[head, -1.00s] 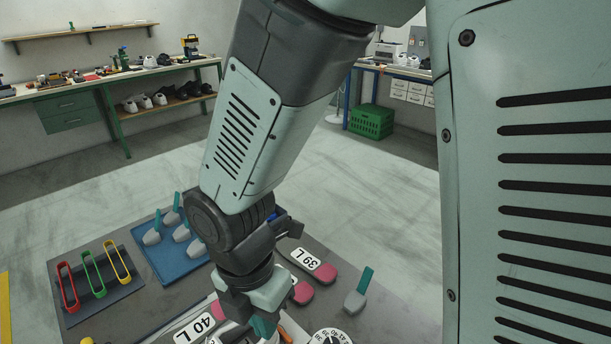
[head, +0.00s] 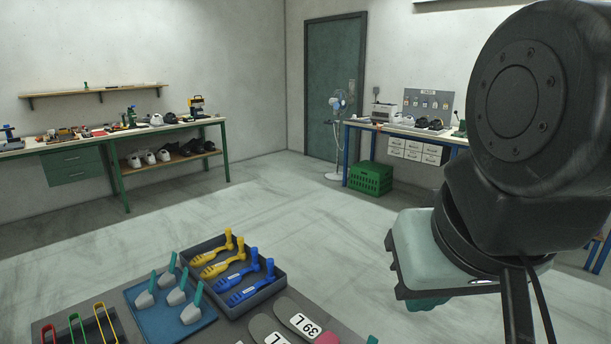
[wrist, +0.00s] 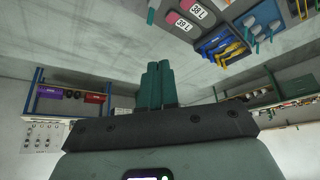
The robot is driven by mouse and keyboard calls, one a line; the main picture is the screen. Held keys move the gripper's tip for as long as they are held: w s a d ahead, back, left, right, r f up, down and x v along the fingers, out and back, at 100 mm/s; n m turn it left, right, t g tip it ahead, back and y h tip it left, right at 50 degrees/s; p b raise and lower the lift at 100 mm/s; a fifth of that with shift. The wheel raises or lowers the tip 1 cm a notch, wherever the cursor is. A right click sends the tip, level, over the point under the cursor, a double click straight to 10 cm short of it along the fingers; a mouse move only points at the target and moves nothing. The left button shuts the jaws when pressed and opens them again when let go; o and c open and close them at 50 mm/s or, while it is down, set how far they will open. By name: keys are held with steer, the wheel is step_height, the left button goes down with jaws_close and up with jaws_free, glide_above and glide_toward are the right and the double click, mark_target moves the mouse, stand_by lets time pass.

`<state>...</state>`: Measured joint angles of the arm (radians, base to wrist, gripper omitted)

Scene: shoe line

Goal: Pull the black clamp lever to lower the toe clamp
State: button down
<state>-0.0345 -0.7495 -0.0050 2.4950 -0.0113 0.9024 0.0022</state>
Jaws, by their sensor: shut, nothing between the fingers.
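I cannot make out the black clamp lever or the toe clamp in either view. My gripper (head: 428,303) hangs in the air at the right of the head view, beyond the table's right side, with only a bit of its teal fingers showing below the pale hand. In the wrist view, the teal fingers of my gripper (wrist: 160,84) stand side by side, closed, with nothing between them.
The near table holds a blue tray (head: 156,329) of grey-tipped pieces, a dark tray (head: 237,312) of yellow and blue tools, and soles with a 39 L label (head: 305,325). Benches stand along the walls, a green crate (head: 371,178) on the floor. Open floor lies between.

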steer(key=s+a+f+n+g+h, duration=0.2)
steer(key=a+f+n+g+h, duration=0.45)
steer(key=a+f+n, duration=1.15)
steer(key=s+a+f+n+t, duration=0.2)
steer(key=s+f+n+t, duration=0.3)
steer(key=f, duration=0.1)
steer(key=s+a+f+n+t, duration=0.3)
steer(key=s+f+n+t, duration=0.1)
steer(key=s+f+n, duration=0.1)
steer(key=s+a+f+n+t, duration=0.3)
steer(key=s+f+n+t, duration=0.2)
steer(key=f, duration=0.3)
steer(key=shift+s+a+f+n+t, duration=0.1)
steer(key=shift+s+f+n+t, duration=0.1)
steer(key=shift+s, duration=0.15)
steer(key=shift+s+f+n+t, duration=0.1)
steer(key=shift+s+t, duration=0.05)
steer(key=shift+s, duration=0.2)
